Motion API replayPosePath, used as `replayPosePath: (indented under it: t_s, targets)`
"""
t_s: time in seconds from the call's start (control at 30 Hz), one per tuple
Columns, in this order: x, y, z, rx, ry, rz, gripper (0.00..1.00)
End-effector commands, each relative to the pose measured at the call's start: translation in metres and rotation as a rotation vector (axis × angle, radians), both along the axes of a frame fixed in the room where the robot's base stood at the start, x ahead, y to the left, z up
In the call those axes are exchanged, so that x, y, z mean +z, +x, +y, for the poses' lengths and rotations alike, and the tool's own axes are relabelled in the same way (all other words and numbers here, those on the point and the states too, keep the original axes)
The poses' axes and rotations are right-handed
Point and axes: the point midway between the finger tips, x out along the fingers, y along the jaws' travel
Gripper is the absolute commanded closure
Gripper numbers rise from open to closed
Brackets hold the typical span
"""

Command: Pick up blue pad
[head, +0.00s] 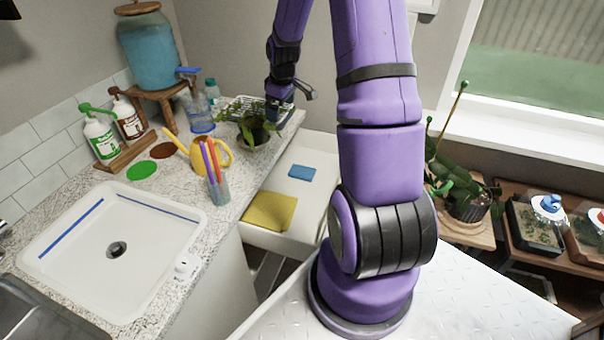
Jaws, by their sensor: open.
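The blue pad (302,172) is a small flat blue rectangle lying in the open white drawer (318,152), towards its right side. A larger yellow cloth (269,211) lies apart from it, nearer the front left of the drawer. My gripper (296,104) is above and behind the pad, near the potted plant at the counter's back end. It is open and seems empty, with dark fingers partly hidden against the plant. The pad is uncovered and apart from my gripper.
A leafy potted plant (254,132) stands at the counter's end, close to my gripper. A yellow watering can (216,152) and a cup of coloured sticks (217,188) stand by the counter edge. A sink (75,255) is at left. A larger plant (466,195) stands at right.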

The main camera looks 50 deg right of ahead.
Motion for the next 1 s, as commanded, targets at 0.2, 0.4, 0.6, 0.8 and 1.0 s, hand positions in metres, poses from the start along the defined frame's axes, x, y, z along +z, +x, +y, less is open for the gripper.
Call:
replayPosePath:
  t_s: [0.2,0.4,0.6,0.8,1.0]
  targets:
    - [-0.087,-0.006,-0.049,0.032,0.041,0.025,0.0]
    - [-0.156,-0.018,-0.079,0.059,0.074,0.028,0.0]
    - [-0.192,-0.028,-0.093,0.073,0.089,0.024,0.0]
    - [-0.214,-0.026,-0.093,0.077,0.091,0.024,0.0]
    - [-0.242,-0.022,-0.091,0.077,0.091,0.024,0.0]
